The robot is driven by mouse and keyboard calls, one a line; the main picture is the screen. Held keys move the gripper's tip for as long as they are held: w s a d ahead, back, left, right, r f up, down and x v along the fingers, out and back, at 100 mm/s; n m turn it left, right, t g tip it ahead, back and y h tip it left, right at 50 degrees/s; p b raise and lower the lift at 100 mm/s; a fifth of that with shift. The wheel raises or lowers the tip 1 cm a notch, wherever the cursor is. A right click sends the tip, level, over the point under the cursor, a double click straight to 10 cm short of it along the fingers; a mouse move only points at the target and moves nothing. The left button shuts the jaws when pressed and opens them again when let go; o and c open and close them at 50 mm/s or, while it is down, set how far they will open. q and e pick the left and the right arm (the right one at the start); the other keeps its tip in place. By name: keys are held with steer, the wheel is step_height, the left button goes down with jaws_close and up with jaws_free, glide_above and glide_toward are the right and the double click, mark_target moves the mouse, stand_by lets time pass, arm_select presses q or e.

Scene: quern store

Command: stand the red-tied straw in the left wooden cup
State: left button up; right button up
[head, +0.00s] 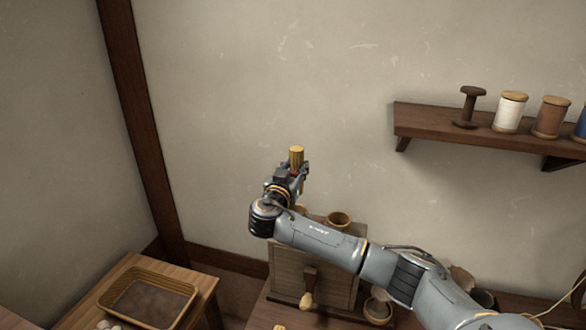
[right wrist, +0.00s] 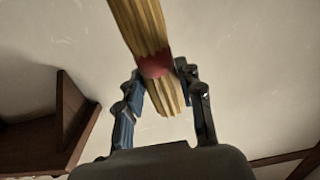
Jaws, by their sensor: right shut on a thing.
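The red-tied straw (head: 296,156) is a yellow bundle, held roughly upright in the head view. Its red tie (right wrist: 155,66) shows in the right wrist view between the fingers. My right gripper (head: 294,175) is shut on the straw around the tie, raised in front of the wall. One wooden cup (head: 339,218) stands on top of a wooden box. Another cup (head: 300,208), to its left, is mostly hidden behind my right arm; only a bit of its rim shows. The straw is above the cups and apart from them. My left gripper is out of view.
The wooden box (head: 289,273) has a handle on its front. A wicker tray (head: 190,291) lies on a table at the lower left. A wall shelf (head: 430,119) with several spools is at the right. Small vessels (head: 378,308) stand near my right forearm.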

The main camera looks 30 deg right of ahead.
steer(key=shift+f+b, duration=0.5)
steer(key=shift+f, duration=1.65)
steer(key=shift+f+b, duration=0.3)
steer(key=shift+f, duration=0.15)
step_height(320, 180, down, 5)
steer(key=b, duration=0.5)
steer(key=shift+r, duration=0.1)
steer(key=o, duration=1.2)
steer(key=v, duration=1.2)
